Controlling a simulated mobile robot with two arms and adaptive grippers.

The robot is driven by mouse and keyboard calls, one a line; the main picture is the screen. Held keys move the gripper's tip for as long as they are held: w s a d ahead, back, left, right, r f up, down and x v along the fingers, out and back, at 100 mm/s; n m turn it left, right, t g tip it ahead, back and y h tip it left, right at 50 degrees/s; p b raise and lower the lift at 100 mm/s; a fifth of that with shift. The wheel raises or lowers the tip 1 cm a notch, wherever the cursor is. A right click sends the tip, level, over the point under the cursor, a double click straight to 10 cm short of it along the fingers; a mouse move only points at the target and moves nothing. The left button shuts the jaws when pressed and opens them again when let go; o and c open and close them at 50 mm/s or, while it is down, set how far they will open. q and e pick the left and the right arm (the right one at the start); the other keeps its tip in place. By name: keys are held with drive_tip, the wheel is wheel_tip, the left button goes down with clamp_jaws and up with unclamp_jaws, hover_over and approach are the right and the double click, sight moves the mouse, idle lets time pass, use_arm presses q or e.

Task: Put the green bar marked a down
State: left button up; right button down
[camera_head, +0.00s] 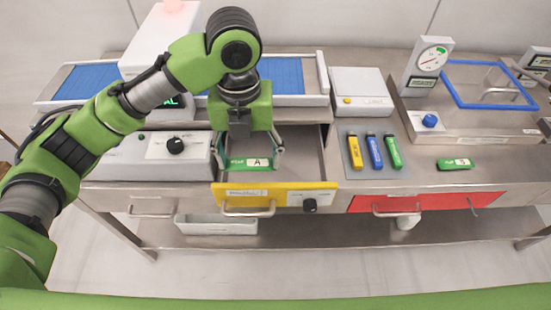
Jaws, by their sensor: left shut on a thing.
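The green bar marked A (238,163) carries a white label with the letter and is level, lengthwise across the picture. My left gripper (250,158) points down and is shut on this bar, with one finger at each end. Gripper and bar are over or inside the open drawer with the yellow front (323,186). I cannot tell whether the bar touches the drawer floor. My right gripper is not in view.
Right of the drawer, yellow (355,151), blue (375,152) and green (393,152) bars lie on a grey mat. Another labelled green bar (446,164) lies on the steel counter farther right. A framed unit with a gauge (430,61) stands behind. A red drawer front (440,203) is below.

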use_arm(q)
drive_tip(key=w+d+f, duration=0.1)
drive_tip(key=w+f, duration=0.1)
drive_tip(key=w+d+f+p, duration=0.1)
drive_tip(key=w+d+f, duration=0.3)
drive_tip(key=w+f, duration=0.1)
drive_tip(key=shift+p, duration=0.4)
drive_tip(key=shift+w+f, duration=0.1)
drive_tip(key=shift+f, duration=0.15)
wheel_tip(320, 180, down, 2)
drive_tip(key=shift+f+p, duration=0.1)
drive_tip(key=shift+p, duration=0.65)
drive_tip(key=shift+f, duration=0.5)
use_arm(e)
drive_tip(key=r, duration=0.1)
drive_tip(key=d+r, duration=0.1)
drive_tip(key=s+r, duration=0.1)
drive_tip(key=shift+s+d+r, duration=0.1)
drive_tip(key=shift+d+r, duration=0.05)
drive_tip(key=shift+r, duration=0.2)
use_arm(q)
drive_tip(key=shift+f, duration=0.1)
drive_tip(key=o, duration=1)
drive_tip(key=shift+o, duration=0.2)
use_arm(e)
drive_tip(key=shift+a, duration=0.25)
